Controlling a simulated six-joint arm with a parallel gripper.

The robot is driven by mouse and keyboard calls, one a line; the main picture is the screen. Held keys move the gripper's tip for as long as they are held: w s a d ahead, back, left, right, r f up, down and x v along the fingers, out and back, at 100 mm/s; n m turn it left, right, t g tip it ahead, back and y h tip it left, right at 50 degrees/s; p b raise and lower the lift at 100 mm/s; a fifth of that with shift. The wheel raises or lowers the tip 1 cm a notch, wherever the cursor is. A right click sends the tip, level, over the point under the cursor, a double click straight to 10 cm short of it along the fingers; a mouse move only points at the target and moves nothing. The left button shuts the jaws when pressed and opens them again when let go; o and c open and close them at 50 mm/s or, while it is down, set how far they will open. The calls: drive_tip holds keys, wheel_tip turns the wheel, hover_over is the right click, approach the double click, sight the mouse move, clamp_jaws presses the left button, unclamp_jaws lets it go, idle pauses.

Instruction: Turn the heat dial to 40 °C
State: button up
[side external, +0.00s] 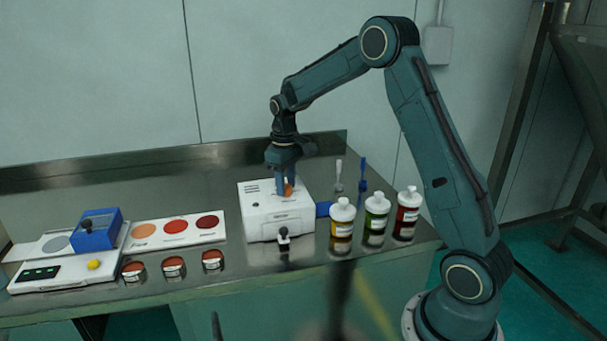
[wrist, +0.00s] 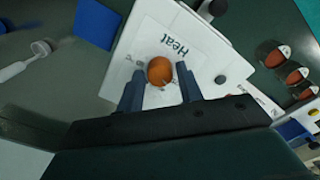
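The heat dial (wrist: 160,71) is a round orange knob on top of a white box (wrist: 205,55), beside the printed word "Heat". In the side view the white box (side external: 275,222) stands on the steel bench, and the dial (side external: 289,189) shows as a small orange patch by my fingers. My gripper (side external: 287,190) points down over the box. In the wrist view my gripper (wrist: 157,88) has its two fingers apart, one on each side of the dial, with gaps between them and the knob. The temperature marks are partly hidden and too small to read.
Yellow (side external: 342,227), green (side external: 375,220) and red (side external: 407,213) bottles stand right of the box. Three small jars (side external: 173,268) and a colour-sample tray (side external: 178,231) lie to its left. A blue-and-white device (side external: 97,229) stands farther left. A black knob (side external: 284,236) projects from the box's front.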

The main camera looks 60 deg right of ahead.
drive_tip(key=c, duration=0.6)
drive_tip(key=shift+m, duration=0.3)
drive_tip(key=m, duration=0.9)
drive_tip(key=shift+r, duration=0.1)
drive_tip(key=o, duration=1)
